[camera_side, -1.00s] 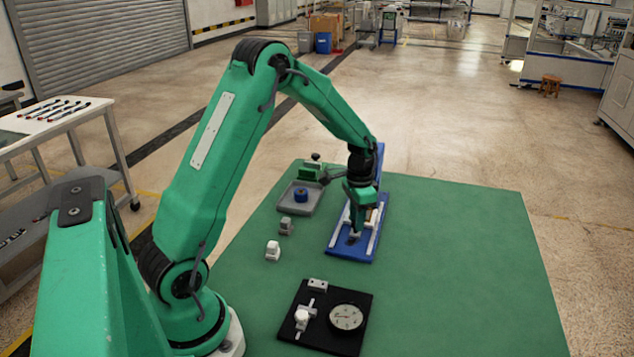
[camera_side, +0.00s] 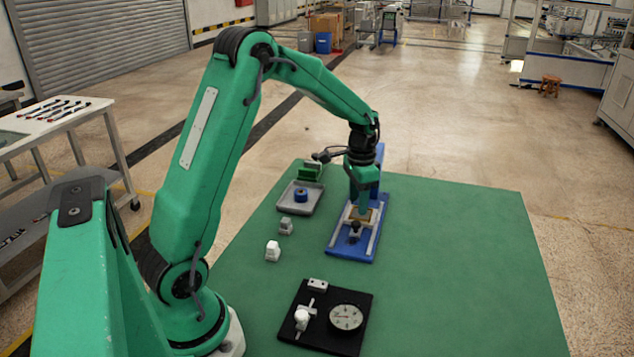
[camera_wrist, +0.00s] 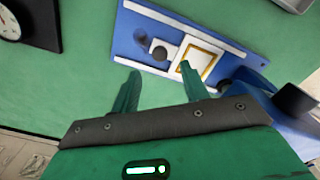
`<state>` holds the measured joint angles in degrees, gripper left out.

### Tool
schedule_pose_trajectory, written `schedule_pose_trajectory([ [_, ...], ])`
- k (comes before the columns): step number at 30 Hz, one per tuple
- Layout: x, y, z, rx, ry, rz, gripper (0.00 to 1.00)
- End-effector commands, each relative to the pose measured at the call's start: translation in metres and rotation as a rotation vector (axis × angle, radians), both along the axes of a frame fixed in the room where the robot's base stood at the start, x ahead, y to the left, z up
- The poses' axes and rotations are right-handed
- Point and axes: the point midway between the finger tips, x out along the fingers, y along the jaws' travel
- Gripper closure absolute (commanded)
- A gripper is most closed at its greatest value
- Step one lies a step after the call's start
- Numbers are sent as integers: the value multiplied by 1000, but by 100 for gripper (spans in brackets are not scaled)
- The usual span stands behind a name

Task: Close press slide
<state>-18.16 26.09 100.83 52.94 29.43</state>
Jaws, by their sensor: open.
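The press is a long blue base (camera_side: 340,247) with two pale rails, on the green mat. It also shows at the top of the wrist view (camera_wrist: 130,22). A dark round knob (camera_wrist: 158,50) stands between the rails. Beside it lies a pale square with a gold-brown border (camera_wrist: 200,55). My gripper (camera_side: 362,210) is above the press in the side view. Its fingers are apart and empty in the wrist view (camera_wrist: 160,85), near the base's edge with the knob ahead of them. In the side view it hides part of the square.
A grey tray (camera_side: 316,203) with a blue ring (camera_side: 301,195) and a green block (camera_side: 310,172) lie left of the press. Two small pale blocks stand nearer me. A black board with a dial (camera_side: 346,317) lies at the front. The mat's right side (camera_side: 460,270) is clear.

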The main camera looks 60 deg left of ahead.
Motion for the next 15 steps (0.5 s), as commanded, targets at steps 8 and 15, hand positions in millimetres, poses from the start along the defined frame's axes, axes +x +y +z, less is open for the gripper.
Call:
schedule_pose_trajectory([
  [8,0,0,20,1,-1,0,55],
  [15,0,0,21,0,-1,0,55],
])
